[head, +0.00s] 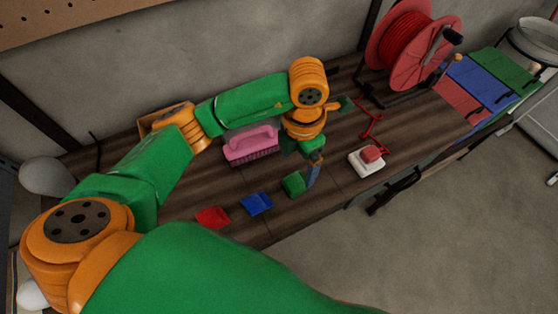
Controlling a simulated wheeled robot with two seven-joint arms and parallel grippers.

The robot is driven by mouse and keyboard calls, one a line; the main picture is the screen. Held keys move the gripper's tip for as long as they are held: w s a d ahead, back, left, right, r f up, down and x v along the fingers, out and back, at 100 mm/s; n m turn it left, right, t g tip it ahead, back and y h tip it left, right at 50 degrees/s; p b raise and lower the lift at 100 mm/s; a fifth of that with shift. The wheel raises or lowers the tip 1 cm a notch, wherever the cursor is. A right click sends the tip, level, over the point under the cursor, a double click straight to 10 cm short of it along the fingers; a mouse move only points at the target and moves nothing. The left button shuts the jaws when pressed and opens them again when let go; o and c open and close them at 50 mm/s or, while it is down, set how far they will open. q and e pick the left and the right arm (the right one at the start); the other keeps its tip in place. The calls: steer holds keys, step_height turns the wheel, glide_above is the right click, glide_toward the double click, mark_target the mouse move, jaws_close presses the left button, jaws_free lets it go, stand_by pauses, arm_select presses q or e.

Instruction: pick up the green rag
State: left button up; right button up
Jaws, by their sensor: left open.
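The green rag (293,184) lies on the dark wooden workbench (330,203), right of the blue rag (257,203) and the red rag (213,217). My left gripper (312,177) points down at the right side of the green rag, with its jaws open. I cannot tell whether the fingers touch the rag or whether part of it is between them. My right gripper is not in view.
A pink brush (251,144) stands behind the rags. A red cable reel (405,48) and red, blue and green bins (484,83) are at the back right.

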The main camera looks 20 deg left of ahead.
mark_target(297, 182)
arm_select(q)
steer(key=shift+a+f, duration=0.25)
steer(key=shift+a, duration=0.05)
steer(key=f+p, duration=0.1)
steer(key=d+f, duration=0.1)
steer(key=f, duration=0.1)
steer(key=f+p, duration=0.1)
steer(key=f, duration=0.1)
steer(key=shift+s+d+f+p, duration=0.25)
steer(key=shift+s+d+p, duration=0.05)
steer(key=shift+s, duration=0.1)
steer(key=shift+a+f, duration=0.15)
steer(key=shift+f, duration=0.25)
steer(key=shift+w+a, duration=0.1)
steer(key=shift+a, duration=0.1)
steer(key=shift+d, duration=0.2)
steer(key=c, duration=1)
steer(key=shift+a, duration=0.1)
steer(key=c, duration=0.4)
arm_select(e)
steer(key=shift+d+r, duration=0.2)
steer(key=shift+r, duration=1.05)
